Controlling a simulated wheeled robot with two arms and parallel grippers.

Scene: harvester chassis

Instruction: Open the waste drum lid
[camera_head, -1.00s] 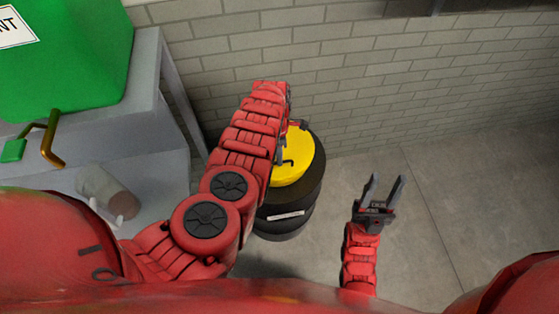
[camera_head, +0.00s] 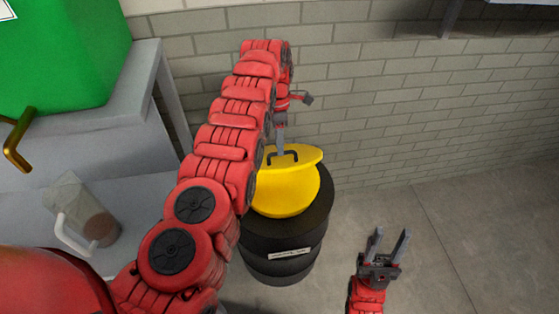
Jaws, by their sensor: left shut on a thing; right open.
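The waste drum (camera_head: 283,245) is black with a pale label and stands on the floor by the brick wall. Its yellow lid (camera_head: 298,187) is tilted up at the far side, with a dark handle (camera_head: 283,157) on top. My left gripper (camera_head: 280,150) is shut on the lid's handle; the fingertips partly overlap it. My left arm hides the left side of the lid and drum. My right gripper (camera_head: 389,248) is open and empty above the floor, to the right of the drum and apart from it.
A grey bench (camera_head: 100,131) at the left carries a green container (camera_head: 60,55) with a brass tap (camera_head: 18,145). The brick wall (camera_head: 400,110) stands behind the drum. The floor (camera_head: 470,220) at the right is clear.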

